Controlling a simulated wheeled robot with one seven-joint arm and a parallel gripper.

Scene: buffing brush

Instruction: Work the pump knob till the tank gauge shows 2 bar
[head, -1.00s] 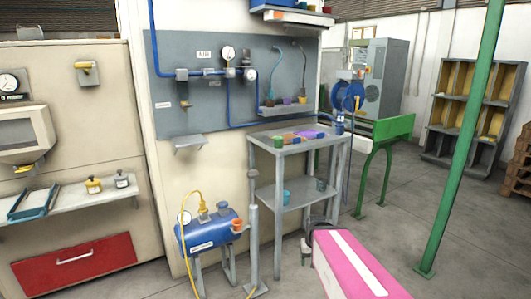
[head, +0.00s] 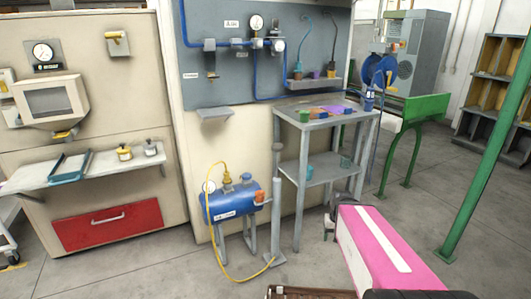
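The blue tank (head: 236,205) stands on grey legs by the wall. Its small round white gauge (head: 209,186) sits at the tank's left end; the needle is too small to read. A yellow hose (head: 222,258) loops from the tank top down to the foot of the upright grey pump (head: 277,210). The pump knob (head: 276,147) is at the top of a thin rod, well above the pump body. My gripper (head: 331,222) seems to be the dark part at the far end of my pink arm, right of the pump and apart from it. Its fingers cannot be made out.
A grey two-level table (head: 318,115) with coloured items stands close behind and right of the pump. A wall panel (head: 200,95) with pipes and another gauge (head: 256,22) is above. A green post (head: 487,140) is at right.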

